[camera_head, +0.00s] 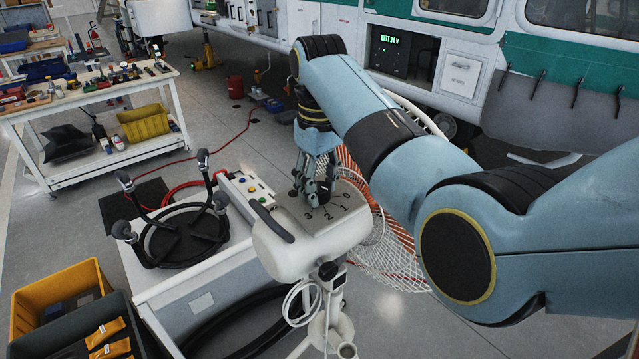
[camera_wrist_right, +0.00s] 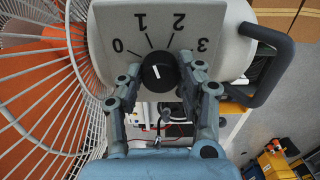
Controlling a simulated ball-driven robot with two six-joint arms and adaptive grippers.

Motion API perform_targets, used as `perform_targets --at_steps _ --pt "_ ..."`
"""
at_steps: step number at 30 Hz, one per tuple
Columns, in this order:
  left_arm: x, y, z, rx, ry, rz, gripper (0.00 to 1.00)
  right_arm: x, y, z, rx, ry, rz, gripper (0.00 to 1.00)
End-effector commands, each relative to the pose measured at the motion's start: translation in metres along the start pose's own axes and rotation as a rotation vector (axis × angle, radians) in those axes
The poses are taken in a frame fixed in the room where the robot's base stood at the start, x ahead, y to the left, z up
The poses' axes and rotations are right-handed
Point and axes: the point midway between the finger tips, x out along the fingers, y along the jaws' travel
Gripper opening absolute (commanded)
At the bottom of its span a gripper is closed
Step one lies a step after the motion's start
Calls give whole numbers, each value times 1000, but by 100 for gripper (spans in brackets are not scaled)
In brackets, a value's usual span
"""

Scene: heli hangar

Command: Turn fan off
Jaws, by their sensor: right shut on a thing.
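The fan's white housing (camera_head: 270,250) stands on a stand, with a grey panel marked 0, 1, 2 and 3 on top. Its wire guard (camera_head: 402,268) lies behind and right of it, and shows at the left of the wrist view (camera_wrist_right: 45,75). A round black knob (camera_wrist_right: 160,72) sits below the numbers in the wrist view. A short white mark is on it; I cannot tell surely which number it points to. My right gripper (camera_head: 312,200) is shut on the knob, one finger on each side. In the head view the fingers mostly hide the knob. My left gripper is out of view.
A white cart (camera_head: 190,285) with a black ring-shaped frame (camera_head: 182,235) stands just left of the fan. A tool workbench (camera_head: 85,95) is at the back left. Yellow and dark crates (camera_head: 60,300) are at the lower left. A helicopter (camera_head: 470,60) fills the back right.

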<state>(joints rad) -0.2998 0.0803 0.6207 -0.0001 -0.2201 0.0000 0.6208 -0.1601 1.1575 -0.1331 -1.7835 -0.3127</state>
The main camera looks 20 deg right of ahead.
Motion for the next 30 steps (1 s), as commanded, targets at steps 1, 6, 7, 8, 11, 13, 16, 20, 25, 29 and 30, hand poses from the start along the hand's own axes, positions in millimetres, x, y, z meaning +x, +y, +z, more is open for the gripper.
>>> perform_targets --at_steps 1,6,7,8,11,13,16,20,25,29,30 --pt "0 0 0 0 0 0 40 -1 0 -1 -41 2 0 4" --pt "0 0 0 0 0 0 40 -1 0 -1 -203 2 0 4" --pt "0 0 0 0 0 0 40 -1 0 -1 -231 2 1 4" --pt "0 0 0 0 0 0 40 -1 0 -1 -259 2 1 4" --pt "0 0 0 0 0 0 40 -1 0 -1 -352 2 1 4" --pt "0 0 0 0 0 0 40 -1 0 -1 -414 2 1 4" --pt "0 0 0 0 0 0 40 -1 0 -1 -498 2 1 4" --pt "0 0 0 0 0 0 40 -1 0 -1 -591 2 1 4" --pt "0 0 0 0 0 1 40 -1 0 -1 -683 2 1 4" --pt "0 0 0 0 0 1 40 -1 0 -1 -729 2 1 4" --pt "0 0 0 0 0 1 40 -1 0 -1 -740 2 1 4"
